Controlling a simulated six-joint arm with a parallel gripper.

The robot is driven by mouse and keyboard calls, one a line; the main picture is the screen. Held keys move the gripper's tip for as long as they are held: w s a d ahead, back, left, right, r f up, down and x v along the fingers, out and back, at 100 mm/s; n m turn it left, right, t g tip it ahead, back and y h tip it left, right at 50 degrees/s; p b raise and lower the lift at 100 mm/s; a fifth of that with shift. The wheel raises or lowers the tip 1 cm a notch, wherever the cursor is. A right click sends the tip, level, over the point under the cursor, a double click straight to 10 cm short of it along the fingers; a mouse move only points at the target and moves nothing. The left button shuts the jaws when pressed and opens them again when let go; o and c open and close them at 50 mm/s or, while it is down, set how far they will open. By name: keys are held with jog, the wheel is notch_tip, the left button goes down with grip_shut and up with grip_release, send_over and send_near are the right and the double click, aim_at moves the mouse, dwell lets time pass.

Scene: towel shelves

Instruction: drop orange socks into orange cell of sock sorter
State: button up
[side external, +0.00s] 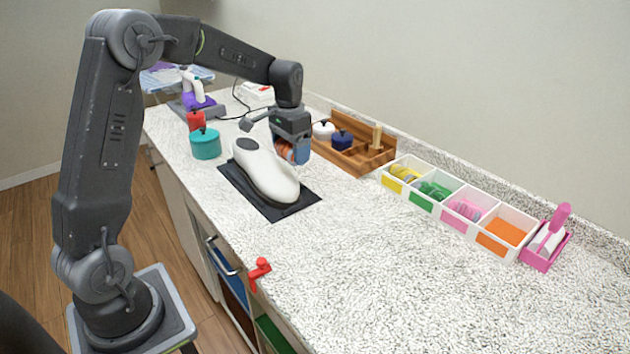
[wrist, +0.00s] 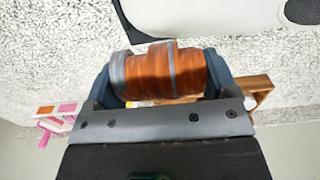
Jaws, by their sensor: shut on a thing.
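My gripper (side external: 291,146) is shut on a rolled pair of orange socks (side external: 284,151) with grey bands. It holds them above the counter beside the white, shoe-like object. In the wrist view the orange socks (wrist: 165,71) lie between the two fingers of my gripper (wrist: 160,78). The sock sorter (side external: 458,227) is a white row of cells at the right, with yellow, green, pink and orange front labels. Its orange cell (side external: 506,232) is at the right end and shows only an orange floor. The other cells hold yellow, green and pink socks.
A white, shoe-like object (side external: 266,172) lies on a black mat (side external: 290,211). A wooden box (side external: 368,157) stands between my gripper and the sorter. A pink caddy (side external: 546,246) adjoins the orange end. Teal (side external: 205,144) and red (side external: 196,121) containers stand left. The front right counter is clear.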

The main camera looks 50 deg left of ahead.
send_over(335, 202)
notch_tip(335, 202, down, 6)
jog(key=shift+f, duration=2.25)
jog(key=o, duration=0.8)
jog(key=shift+f, duration=0.1)
notch_tip(335, 202, up, 12)
jog(key=shift+r, duration=0.25)
